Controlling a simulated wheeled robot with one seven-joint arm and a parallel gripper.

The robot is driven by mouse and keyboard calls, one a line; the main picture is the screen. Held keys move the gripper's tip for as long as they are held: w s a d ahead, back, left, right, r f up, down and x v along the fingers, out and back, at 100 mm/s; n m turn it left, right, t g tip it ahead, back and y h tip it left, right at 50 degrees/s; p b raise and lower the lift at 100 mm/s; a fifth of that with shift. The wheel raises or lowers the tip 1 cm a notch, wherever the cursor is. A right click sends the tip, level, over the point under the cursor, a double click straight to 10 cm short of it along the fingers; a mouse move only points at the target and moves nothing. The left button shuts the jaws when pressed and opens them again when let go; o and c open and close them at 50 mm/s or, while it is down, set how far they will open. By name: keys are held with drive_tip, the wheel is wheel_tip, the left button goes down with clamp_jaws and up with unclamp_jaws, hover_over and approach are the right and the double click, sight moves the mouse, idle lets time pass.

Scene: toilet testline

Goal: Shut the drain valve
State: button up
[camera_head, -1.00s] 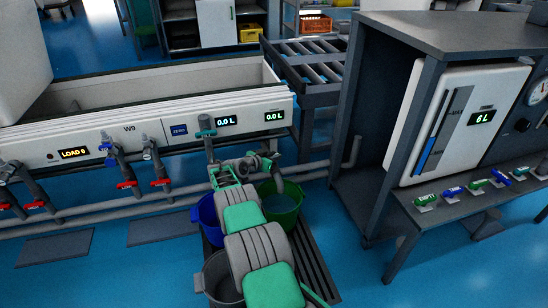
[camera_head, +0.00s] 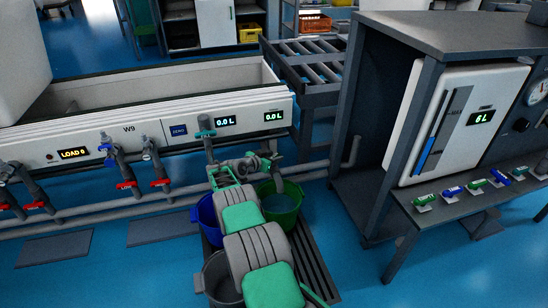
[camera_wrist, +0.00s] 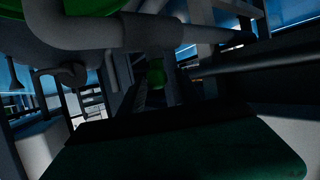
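A grey pipe valve (camera_head: 243,165) sits low in front of the trough, above the buckets. My green and grey arm reaches to it, and my gripper (camera_head: 262,163) is at its right end. The fingers are too small and overlapped with the pipework to tell whether they are open or touching a handle. Below the outlet stands a green bucket (camera_head: 297,207) with pale water in it and a faint grey stream above it. In the wrist view a thick grey pipe (camera_wrist: 75,35) crosses close to the camera; no fingertips show clearly.
A teal-handled valve (camera_head: 205,134) stands on an upright pipe. A blue bucket (camera_head: 203,213) and a dark bucket (camera_head: 211,291) stand beside my arm. Red-handled taps (camera_head: 160,182) line the trough (camera_head: 70,132). A grey cabinet bench (camera_head: 455,210) with labelled handles is at right.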

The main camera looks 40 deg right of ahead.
drive_tip(key=p+v, duration=0.3)
drive_tip(key=v, duration=0.4)
drive_tip(key=shift+a+p, duration=0.2)
drive_tip(key=shift+p, duration=0.1)
